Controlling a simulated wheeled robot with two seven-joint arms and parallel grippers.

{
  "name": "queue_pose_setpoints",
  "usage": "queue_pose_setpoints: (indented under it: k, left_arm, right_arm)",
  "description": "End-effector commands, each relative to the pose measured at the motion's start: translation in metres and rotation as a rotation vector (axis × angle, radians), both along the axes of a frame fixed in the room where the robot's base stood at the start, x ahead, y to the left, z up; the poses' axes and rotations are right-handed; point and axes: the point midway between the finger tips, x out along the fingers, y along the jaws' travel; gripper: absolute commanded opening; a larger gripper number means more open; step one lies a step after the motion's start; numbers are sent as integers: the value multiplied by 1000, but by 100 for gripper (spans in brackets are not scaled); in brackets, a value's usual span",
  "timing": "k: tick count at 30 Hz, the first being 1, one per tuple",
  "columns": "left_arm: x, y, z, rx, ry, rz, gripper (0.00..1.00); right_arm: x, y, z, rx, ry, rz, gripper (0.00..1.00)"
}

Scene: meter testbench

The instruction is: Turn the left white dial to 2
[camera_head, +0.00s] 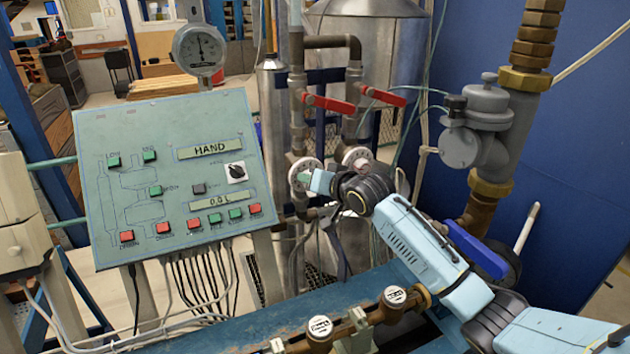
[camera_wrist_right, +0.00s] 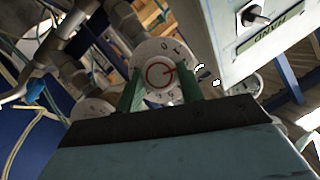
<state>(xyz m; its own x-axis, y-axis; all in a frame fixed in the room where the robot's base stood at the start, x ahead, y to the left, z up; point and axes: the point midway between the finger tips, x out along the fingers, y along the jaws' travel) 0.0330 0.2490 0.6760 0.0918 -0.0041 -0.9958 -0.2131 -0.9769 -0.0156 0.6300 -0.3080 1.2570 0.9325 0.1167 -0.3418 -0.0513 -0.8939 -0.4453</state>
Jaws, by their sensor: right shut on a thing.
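The left white dial (camera_head: 303,168) sits on a pipe below the left red-handled valve. My right gripper (camera_head: 301,178) is at this dial, its green fingertips closed around it. In the right wrist view the dial (camera_wrist_right: 160,72) shows between the two green fingers, with printed numbers, 0 and 1 among them, and a red ring with a pointer mark. I cannot tell exactly which number is selected. The second white dial (camera_head: 356,156) is just to the right, partly behind my gripper; it also shows in the right wrist view (camera_wrist_right: 91,108). My left gripper is out of view.
Two red lever handles (camera_head: 330,104) are above the dials. A green control panel (camera_head: 170,180) with buttons stands to the left, a round gauge (camera_head: 199,50) above it. A large pipe with brass fittings (camera_head: 490,187) is at right. A blue bench (camera_head: 240,318) lies below.

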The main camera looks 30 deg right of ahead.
Motion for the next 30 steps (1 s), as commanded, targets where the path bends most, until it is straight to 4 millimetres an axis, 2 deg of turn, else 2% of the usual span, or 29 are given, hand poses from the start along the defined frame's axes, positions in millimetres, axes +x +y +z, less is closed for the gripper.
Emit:
queue_pose_setpoints:
  k: [11,12,17,26,30]
  left_arm:
    - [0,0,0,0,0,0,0]
    - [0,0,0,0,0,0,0]
    - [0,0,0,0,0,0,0]
    - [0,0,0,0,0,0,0]
    - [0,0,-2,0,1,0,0]
  right_arm:
    - [-1,1,-3,-4,7,2,15]
    - [-1,1,-3,-4,7,2,39]
    - [0,1,-2,-3,5,2,59]
    - [-1,0,-1,-3,2,0,59]
    - [-8,-1,2,-4,1,1,59]
